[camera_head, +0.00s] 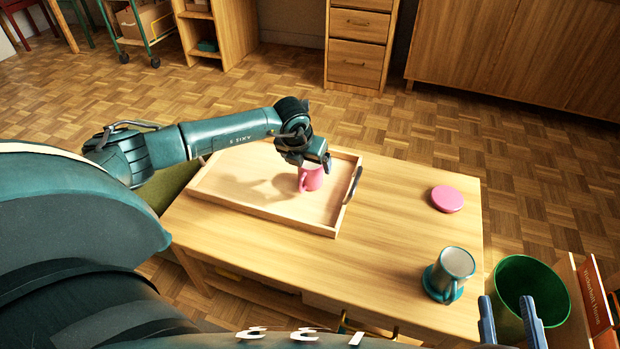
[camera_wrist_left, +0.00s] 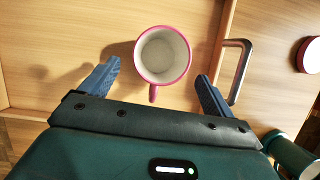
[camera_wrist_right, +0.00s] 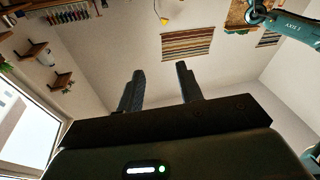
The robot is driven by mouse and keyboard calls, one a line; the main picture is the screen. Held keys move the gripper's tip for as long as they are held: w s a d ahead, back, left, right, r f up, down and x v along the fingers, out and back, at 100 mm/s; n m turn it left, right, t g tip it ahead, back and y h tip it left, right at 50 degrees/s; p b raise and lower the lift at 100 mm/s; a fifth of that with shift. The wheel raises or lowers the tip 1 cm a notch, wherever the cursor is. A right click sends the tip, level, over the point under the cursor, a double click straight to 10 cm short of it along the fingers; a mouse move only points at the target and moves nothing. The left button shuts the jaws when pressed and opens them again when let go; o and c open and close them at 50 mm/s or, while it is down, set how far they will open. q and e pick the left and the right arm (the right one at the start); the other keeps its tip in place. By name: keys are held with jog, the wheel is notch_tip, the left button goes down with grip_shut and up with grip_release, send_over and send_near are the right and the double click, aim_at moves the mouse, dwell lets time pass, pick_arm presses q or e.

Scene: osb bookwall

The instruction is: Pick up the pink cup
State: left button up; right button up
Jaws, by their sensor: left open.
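The pink cup (camera_head: 312,181) stands upright in the wooden tray (camera_head: 233,205), near the tray's right end. In the left wrist view the cup (camera_wrist_left: 163,32) shows its empty white inside, and its handle points toward my gripper. My left gripper (camera_head: 315,168) is at the cup in the head view and hides part of it. In the left wrist view my left gripper (camera_wrist_left: 158,70) is open, with one finger on each side of the cup and gaps between. My right gripper (camera_wrist_right: 160,68) is open and empty; it also shows at the lower right of the head view (camera_head: 509,308).
The tray's dark handle (camera_head: 352,185) is close to the cup. On the wooden table (camera_head: 385,230) are a pink round lid or coaster (camera_head: 447,199) and a teal mug (camera_head: 455,264) on a teal coaster. A green bin (camera_head: 535,270) stands beyond the table's right edge.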

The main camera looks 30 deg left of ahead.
pick_arm(q)
jog(key=shift+w+f, duration=0.2)
jog(key=shift+f, duration=0.2)
jog(key=b+x, duration=0.2)
jog(key=x, duration=0.2)
jog(key=shift+s+f, duration=0.15)
jog(key=shift+f, duration=0.05)
jog(key=shift+w+f+b, duration=0.2)
jog(key=shift+f+b, duration=0.15)
jog(key=c, duration=1.2)
pick_arm(e)
jog(key=shift+w+a+m+y, duration=0.15)
jog(key=shift+a+m+y, duration=0.1)
jog(key=shift+m+y, duration=0.05)
